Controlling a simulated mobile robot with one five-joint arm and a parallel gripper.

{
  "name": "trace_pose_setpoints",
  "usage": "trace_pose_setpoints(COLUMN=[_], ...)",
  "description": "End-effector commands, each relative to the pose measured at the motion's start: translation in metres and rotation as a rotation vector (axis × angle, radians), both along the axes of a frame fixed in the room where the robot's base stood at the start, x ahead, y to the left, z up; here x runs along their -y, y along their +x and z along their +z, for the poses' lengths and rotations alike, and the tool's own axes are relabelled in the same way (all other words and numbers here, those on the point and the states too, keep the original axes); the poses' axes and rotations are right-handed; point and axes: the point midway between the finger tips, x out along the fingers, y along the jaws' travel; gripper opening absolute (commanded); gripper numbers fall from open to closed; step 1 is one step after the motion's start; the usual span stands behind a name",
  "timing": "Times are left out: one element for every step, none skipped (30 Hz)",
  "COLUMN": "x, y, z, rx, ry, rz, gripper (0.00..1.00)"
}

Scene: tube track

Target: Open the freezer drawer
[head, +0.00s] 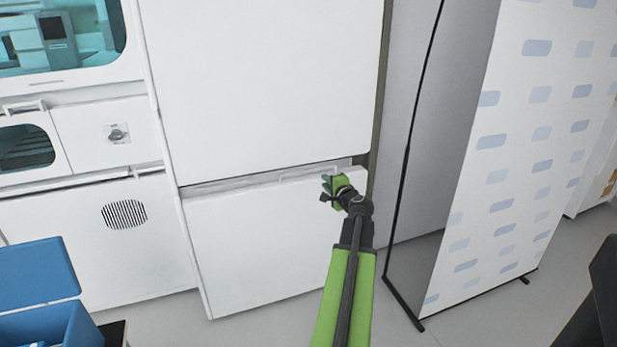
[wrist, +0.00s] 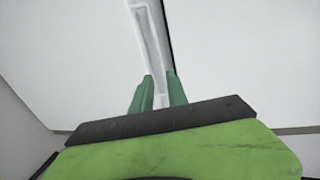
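The freezer drawer (head: 262,245) is the white lower panel of a tall white fridge-freezer. Its front looks flush or nearly flush below the upper door. A pale handle strip (head: 255,180) runs along its top edge. My gripper (head: 334,184) is at the right end of this strip. In the wrist view, the two green fingers of my gripper (wrist: 160,78) stand a little apart, with the pale strip (wrist: 152,45) running between them. Whether they press on the strip cannot be told.
The white upper door (head: 265,75) is shut. A patterned standing panel (head: 515,150) with a black frame stands close on the right. A blue box (head: 45,325) with a raised lid is at the lower left. The floor (head: 265,325) before the drawer is clear.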

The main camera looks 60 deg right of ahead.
Motion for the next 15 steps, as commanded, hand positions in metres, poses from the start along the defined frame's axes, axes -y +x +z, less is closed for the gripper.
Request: trace_pose_setpoints(x=[0.004,0.007,0.011,0.015,0.02,0.026,0.031,0.035,0.041,0.046,0.05,0.056,0.061,0.065,0.07], y=[0.005,0.009,0.016,0.021,0.027,0.034,0.041,0.047,0.055,0.061,0.067,0.075,0.081,0.087,0.095], z=[-0.002,-0.003,-0.005,-0.007,-0.008,-0.01,-0.012,-0.014,-0.016,-0.017,-0.019,-0.021,-0.022,-0.024,-0.025], rx=[0.0,-0.001,-0.002,-0.002,-0.002,-0.002,-0.002,-0.002,-0.002,-0.003,-0.003,-0.003,-0.003,-0.003,-0.003], ry=[-0.001,0.0,0.0,0.0,-0.001,-0.001,-0.001,-0.001,-0.001,-0.001,-0.001,-0.001,-0.001,-0.001,-0.001], rz=[0.001,0.002,0.004,0.004,0.005,0.005,0.005,0.005,0.005,0.005,0.005,0.005,0.005,0.005,0.005], gripper=[0.19,0.19,0.19,0.19,0.19,0.19,0.19,0.19,0.19,0.19,0.19,0.19,0.19,0.19,0.19])
